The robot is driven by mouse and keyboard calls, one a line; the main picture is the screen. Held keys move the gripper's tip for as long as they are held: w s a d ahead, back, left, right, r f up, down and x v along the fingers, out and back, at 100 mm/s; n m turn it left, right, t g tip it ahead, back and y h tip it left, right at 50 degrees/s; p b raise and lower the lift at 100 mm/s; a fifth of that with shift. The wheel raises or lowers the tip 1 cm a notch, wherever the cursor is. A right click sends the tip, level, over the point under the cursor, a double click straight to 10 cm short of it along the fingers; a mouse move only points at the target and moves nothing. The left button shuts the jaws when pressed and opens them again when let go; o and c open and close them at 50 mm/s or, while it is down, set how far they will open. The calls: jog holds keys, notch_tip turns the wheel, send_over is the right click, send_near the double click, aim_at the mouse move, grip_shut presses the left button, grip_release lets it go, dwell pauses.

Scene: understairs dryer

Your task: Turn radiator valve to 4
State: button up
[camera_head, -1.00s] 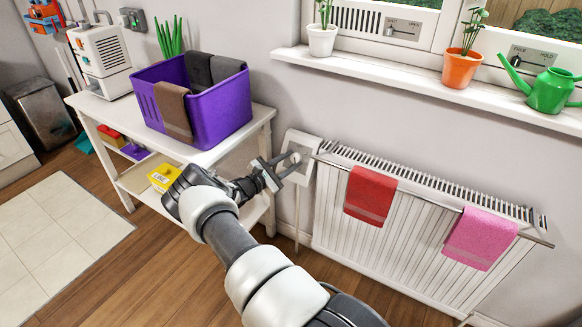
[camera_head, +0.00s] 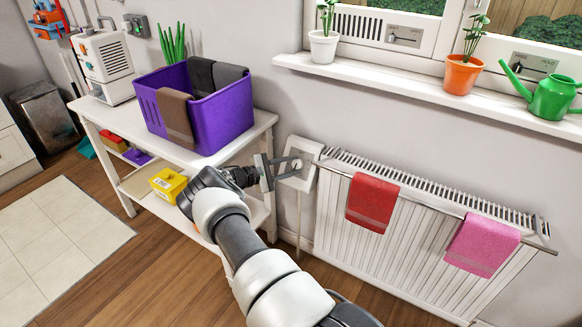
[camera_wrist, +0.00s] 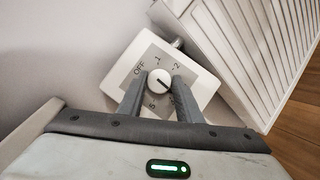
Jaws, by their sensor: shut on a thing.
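The radiator valve is a white square plate (camera_wrist: 118,73) with a grey face and a round white knob (camera_wrist: 159,81) at its middle. In the wrist view I read OFF, 1, 2 and 5 around the knob; the other marks are hidden behind my fingers. A short dark mark shows on the knob, but I cannot tell which number it points at. My gripper (camera_wrist: 159,78) is shut on the knob, one finger on each side. In the head view my gripper (camera_head: 297,166) reaches the valve plate (camera_head: 303,184) at the radiator's left end.
The radiator (camera_head: 360,250) carries a red towel (camera_head: 372,202) and a pink towel (camera_head: 482,243) on its rail. A white shelf table (camera_head: 262,122) with a purple basket (camera_head: 215,125) stands left of the valve. A windowsill (camera_head: 400,90) with pots runs above.

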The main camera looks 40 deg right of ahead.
jog(key=o, duration=1)
jog(key=shift+o, duration=0.2)
